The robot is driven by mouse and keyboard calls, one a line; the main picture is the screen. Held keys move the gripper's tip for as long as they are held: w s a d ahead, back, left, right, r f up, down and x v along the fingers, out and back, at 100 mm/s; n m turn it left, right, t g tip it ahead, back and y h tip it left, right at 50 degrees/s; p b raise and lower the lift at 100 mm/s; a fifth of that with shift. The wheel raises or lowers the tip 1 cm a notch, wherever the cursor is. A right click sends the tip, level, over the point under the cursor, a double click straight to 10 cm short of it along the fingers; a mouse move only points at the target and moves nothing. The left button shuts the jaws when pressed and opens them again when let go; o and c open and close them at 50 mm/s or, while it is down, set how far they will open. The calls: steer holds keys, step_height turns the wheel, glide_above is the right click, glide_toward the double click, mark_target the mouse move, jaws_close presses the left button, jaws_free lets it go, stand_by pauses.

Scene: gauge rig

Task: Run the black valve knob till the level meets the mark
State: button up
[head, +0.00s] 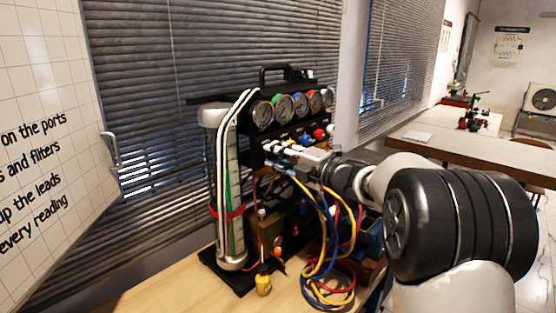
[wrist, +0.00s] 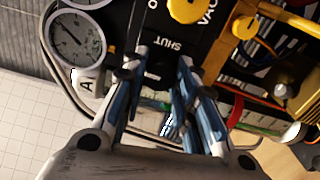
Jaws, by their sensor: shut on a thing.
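My gripper (head: 279,150) reaches in from the right to the front of the black gauge panel (head: 248,155). In the wrist view, my gripper (wrist: 165,62) has its two blue-and-grey fingers at the panel beside the word SHUT. It is shut on the black valve knob, which is mostly hidden between the fingers and hard to tell from the dark panel. A tall clear level column (head: 238,170) stands left of the panel. A green strip shows along it, and a red band (head: 230,214) rings it lower down. The exact liquid level is too small to read.
Several round gauges (head: 285,107) line the panel top, with coloured knobs below. Blue, yellow and red hoses (head: 330,265) hang close under my gripper. A small yellow bottle (head: 263,281) stands at the table's front. White tubes run beside the column. The wooden table (head: 185,290) is clear at left.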

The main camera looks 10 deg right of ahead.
steer(key=shift+n, duration=0.5)
steer(key=o, duration=1.1)
steer(key=v, duration=1.2)
